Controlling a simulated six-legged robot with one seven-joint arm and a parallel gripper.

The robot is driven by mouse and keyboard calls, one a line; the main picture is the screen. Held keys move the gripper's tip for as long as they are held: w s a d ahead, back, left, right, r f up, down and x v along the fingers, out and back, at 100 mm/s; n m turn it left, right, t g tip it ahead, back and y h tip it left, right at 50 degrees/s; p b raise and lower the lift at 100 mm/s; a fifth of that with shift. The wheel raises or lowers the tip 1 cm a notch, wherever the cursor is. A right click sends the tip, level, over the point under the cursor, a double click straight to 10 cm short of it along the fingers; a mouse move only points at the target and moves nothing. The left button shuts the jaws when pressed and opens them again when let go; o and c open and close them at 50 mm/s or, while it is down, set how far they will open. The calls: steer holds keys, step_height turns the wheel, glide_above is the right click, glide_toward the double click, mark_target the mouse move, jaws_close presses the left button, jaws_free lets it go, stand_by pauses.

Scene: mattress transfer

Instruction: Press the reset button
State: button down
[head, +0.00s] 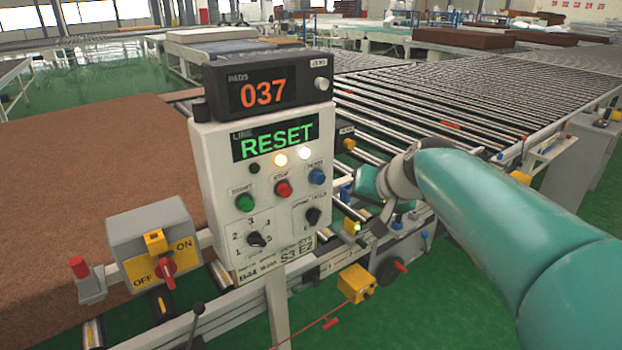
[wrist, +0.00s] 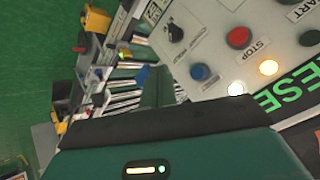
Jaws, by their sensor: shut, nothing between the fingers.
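The white control panel (head: 215,170) stands upright in the middle of the head view, with green RESET text on its display (head: 278,138). The blue button (head: 317,176) is at the right of its button row; its small label is hard to read here. In the wrist view, the blue button (wrist: 200,72) lies beside the red STOP button (wrist: 238,38), above the dark edge of my gripper's housing. My gripper (head: 341,190) is shut and empty, just right of the panel's right edge, close to the blue button.
The red STOP button (head: 283,188), green START button (head: 245,203) and black selector knobs (head: 313,215) crowd the panel. A counter box (head: 268,85) reading 037 sits on top. A grey switch box (head: 155,240) and brown mattress (head: 90,170) are left; roller conveyors (head: 480,95) lie behind.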

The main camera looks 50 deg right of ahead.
mark_target(322, 182)
stand_by(0.3)
steer(key=w+d, duration=0.2)
steer(key=w, duration=0.6)
steer(key=shift+w, duration=0.25)
stand_by(1.8)
steer(key=shift+w, duration=0.4)
steer(key=shift+w+d, duration=0.2)
steer(key=shift+w, duration=0.65)
stand_by(0.9)
steer(key=shift+s, duration=0.1)
steer(key=shift+s+a, duration=0.15)
steer(key=shift+s, duration=0.45)
steer(key=shift+s+a, duration=0.15)
steer(key=shift+s, duration=0.4)
steer(key=shift+s+a, duration=0.2)
steer(key=shift+s, duration=0.6)
steer(key=shift+s+a, duration=0.15)
steer(key=shift+s, duration=0.7)
steer(key=shift+s+a, duration=0.2)
steer(key=shift+s, duration=0.6)
